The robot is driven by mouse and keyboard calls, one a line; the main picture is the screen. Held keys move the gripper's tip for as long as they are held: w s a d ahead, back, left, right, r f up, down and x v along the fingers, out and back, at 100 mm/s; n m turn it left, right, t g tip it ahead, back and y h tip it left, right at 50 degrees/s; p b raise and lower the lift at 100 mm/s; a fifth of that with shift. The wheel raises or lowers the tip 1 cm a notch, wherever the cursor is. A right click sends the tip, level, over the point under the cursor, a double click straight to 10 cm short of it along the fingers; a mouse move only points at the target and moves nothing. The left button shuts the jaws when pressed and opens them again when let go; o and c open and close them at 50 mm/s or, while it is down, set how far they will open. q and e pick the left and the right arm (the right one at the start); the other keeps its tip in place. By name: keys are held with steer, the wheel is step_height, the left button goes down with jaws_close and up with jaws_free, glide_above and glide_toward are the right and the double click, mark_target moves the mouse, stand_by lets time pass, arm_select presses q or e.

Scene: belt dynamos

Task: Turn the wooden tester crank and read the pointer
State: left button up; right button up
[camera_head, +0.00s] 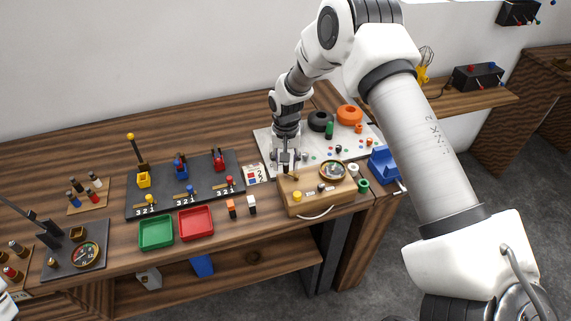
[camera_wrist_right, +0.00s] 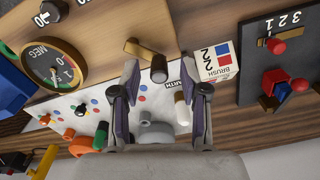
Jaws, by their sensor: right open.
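The wooden tester box (camera_head: 309,203) stands near the table's right front. Its round pointer dial (camera_head: 332,170) also shows in the right wrist view, marked MEG (camera_wrist_right: 52,64); the pointer reading is too small to tell. The tester crank (camera_wrist_right: 136,49) has a brass arm and a dark knob (camera_wrist_right: 159,69). My right gripper (camera_head: 287,164) is over the crank end of the box. In the right wrist view my right gripper (camera_wrist_right: 164,80) is open, with the knob between its two fingers in the picture. I cannot tell whether they touch it.
A white board (camera_head: 263,141) with black and orange rings is behind the tester. A dark numbered board (camera_head: 205,178) and the BRUSH card (camera_wrist_right: 216,62) are to the left in the head view. Green (camera_head: 141,241) and red (camera_head: 211,226) trays sit in front.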

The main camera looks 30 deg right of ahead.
mark_target(286, 164)
step_height(286, 164, up, 11)
steer(key=shift+f, duration=0.15)
stand_by(0.7)
